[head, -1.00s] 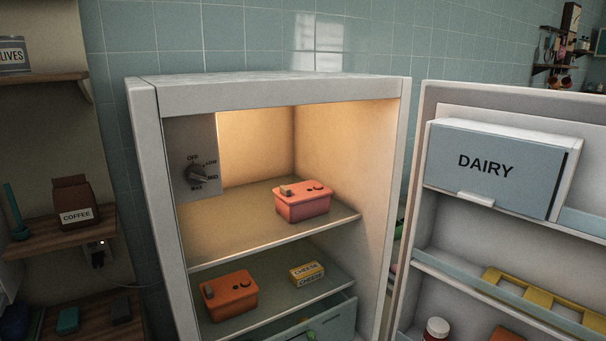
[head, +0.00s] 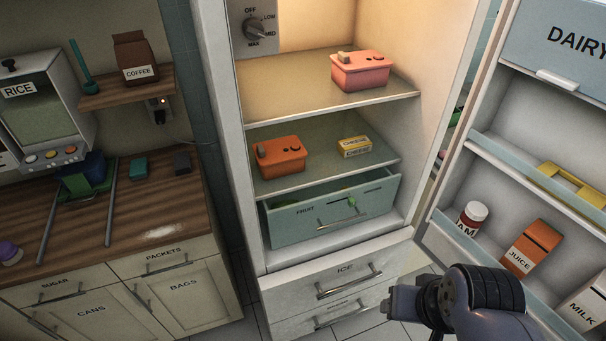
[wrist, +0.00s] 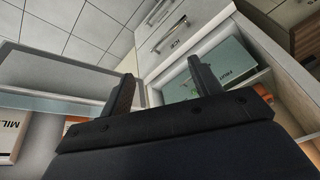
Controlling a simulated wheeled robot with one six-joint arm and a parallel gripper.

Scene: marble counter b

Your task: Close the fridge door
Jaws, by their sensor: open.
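The fridge (head: 432,140) stands open in the middle of the head view, lit inside. Its door (head: 480,185) is swung wide to the right, with its shelved inner side facing me. My arm shows at the lower right of the head view, in front of the door's lower part; its fingertips cannot be made out there. In the wrist view my gripper (wrist: 163,85) is open and empty, its two dark fingers apart. The door's inner shelves (wrist: 60,102) lie to the left of the fingers, and the fruit drawer (wrist: 225,65) shows beyond the right finger.
The door holds a dairy box (head: 560,40), a jam jar (head: 472,218), a juice carton (head: 525,245) and a milk carton (head: 588,305). Ice drawers (head: 335,285) sit below the fridge space. A wooden counter (head: 190,205) stands left. Tiled floor (head: 375,325) shows between drawers and arm.

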